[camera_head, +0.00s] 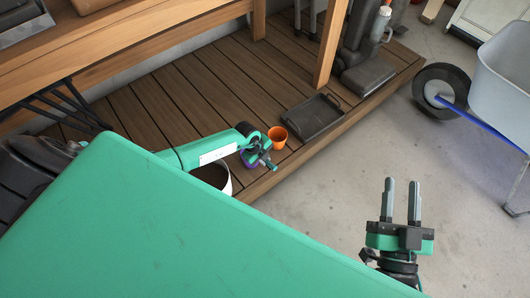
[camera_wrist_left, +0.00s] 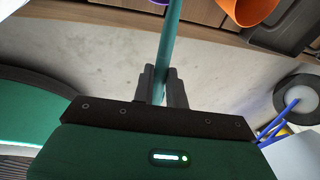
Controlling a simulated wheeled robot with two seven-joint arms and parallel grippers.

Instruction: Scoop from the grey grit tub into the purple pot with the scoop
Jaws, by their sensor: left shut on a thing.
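My left gripper (camera_head: 264,160) is low over the front part of the wooden deck. In the left wrist view its fingers (camera_wrist_left: 163,75) are shut on the teal handle of the scoop (camera_wrist_left: 172,42), which runs up out of the frame; the scoop's head is not seen. The purple pot (camera_head: 244,162) is mostly hidden behind my left gripper; a purple sliver (camera_wrist_left: 158,2) shows at the wrist view's top edge. The pale grit tub (camera_head: 228,188), dark inside, stands left of the gripper, partly covered by my arm and body. My right gripper (camera_head: 401,203) is open and empty over the concrete floor.
An orange pot (camera_head: 278,134) stands just beyond my left gripper, also in the wrist view (camera_wrist_left: 252,10). A dark tray (camera_head: 315,115) lies right of it on the deck. Wooden posts (camera_head: 330,45) rise behind. A wheelbarrow (camera_head: 505,75) stands at the right; the floor between is clear.

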